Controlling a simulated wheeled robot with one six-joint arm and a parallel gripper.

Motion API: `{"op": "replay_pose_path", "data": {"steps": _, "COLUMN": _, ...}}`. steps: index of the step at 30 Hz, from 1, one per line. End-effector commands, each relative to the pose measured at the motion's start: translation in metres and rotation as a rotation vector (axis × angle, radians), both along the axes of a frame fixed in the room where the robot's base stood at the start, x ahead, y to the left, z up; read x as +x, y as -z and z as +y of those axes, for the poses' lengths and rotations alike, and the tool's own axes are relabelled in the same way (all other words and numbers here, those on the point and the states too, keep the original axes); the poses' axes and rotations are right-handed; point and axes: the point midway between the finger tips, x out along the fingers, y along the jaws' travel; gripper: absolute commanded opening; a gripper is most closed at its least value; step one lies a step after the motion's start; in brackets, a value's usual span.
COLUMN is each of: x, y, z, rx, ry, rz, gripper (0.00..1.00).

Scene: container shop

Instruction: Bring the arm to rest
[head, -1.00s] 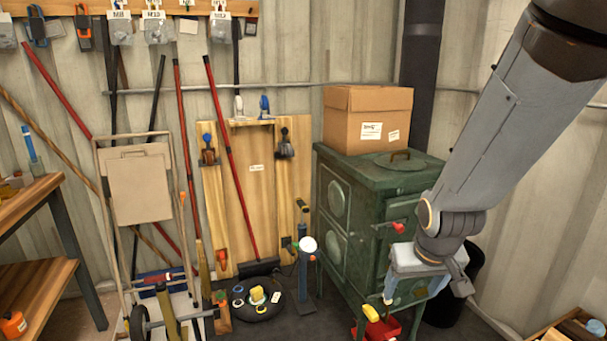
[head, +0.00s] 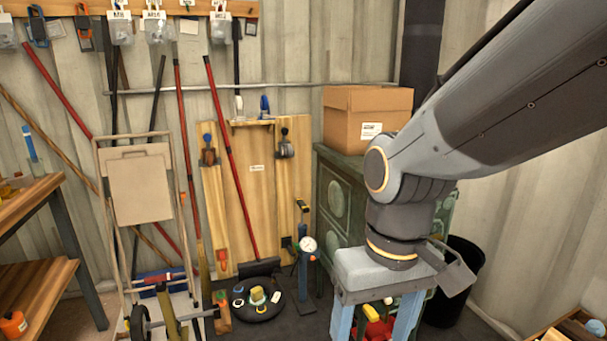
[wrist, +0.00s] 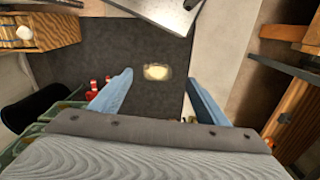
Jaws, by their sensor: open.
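In the wrist view my gripper (wrist: 160,78) is also open, pointing over the dark floor mat (wrist: 90,50). A pale patch (wrist: 157,72) on the mat shows between the fingertips, below them.
A red item (head: 378,328) sits low behind my fingers. A black bin (head: 463,255) stands right of the stove. A hand truck (head: 138,185) and a wooden bench (head: 30,200) are at the left. A wooden crate (head: 575,330) is at the lower right corner.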

Motion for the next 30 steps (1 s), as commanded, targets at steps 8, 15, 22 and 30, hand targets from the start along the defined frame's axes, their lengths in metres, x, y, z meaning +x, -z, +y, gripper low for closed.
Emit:
{"op": "replay_pose_path", "data": {"steps": 8, "x": 0.004, "y": -0.018, "z": -0.013, "rx": -0.011, "ry": 0.047, "rz": 0.001, "gripper": 0.69}}
{"op": "replay_pose_path", "data": {"steps": 15, "x": 0.006, "y": -0.037, "z": -0.028, "rx": -0.019, "ry": 0.093, "rz": 0.000, "gripper": 0.69}}
{"op": "replay_pose_path", "data": {"steps": 22, "x": 0.006, "y": -0.069, "z": -0.055, "rx": -0.034, "ry": 0.168, "rz": 0.004, "gripper": 0.69}}
{"op": "replay_pose_path", "data": {"steps": 30, "x": 0.002, "y": -0.099, "z": -0.086, "rx": -0.048, "ry": 0.252, "rz": 0.006, "gripper": 0.69}}
